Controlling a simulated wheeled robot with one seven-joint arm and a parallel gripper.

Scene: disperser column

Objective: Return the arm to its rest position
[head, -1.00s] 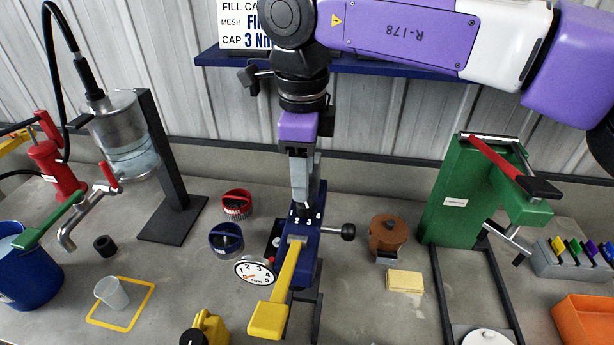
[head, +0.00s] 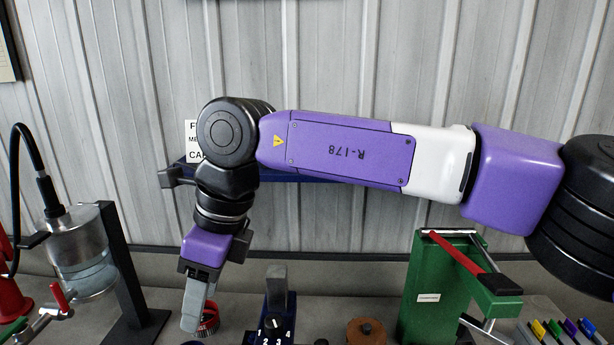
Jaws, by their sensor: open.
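My gripper (head: 200,305) hangs at the end of my purple and white arm, left of centre in the head view, pointing down. Its grey fingers are seen from the side, in front of a red-rimmed round part (head: 209,318) on the bench; I cannot tell the gap between them from the picture. Nothing is seen held in it. The blue column with a numbered dial (head: 274,325) stands to the right of the gripper, apart from it. A grey upright lever (head: 277,285) rises from its top.
A steel vessel (head: 80,255) on a dark stand (head: 125,275) is at left. A green press (head: 440,290) with a red lever stands at right, below my forearm. A blue shelf (head: 310,176) runs along the wall behind my arm. A brown round pot (head: 366,332) shows at the bottom edge.

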